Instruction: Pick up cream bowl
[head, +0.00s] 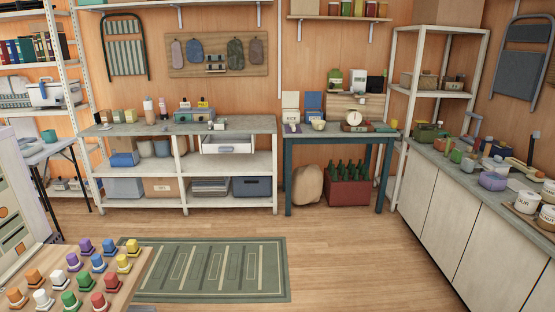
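A small cream bowl (318,125) appears to stand on the dark teal table (345,137) against the back wall, left of a round-dialled scale (354,120). It is small in the picture, so I cannot tell whether it holds anything. Neither of my grippers is in the head view.
A grey-topped workbench (240,125) with an open drawer (227,144) stands left of the table. A red crate of bottles (348,190) and a sack (308,185) sit beneath it. A long cluttered counter (455,175) runs along the right.

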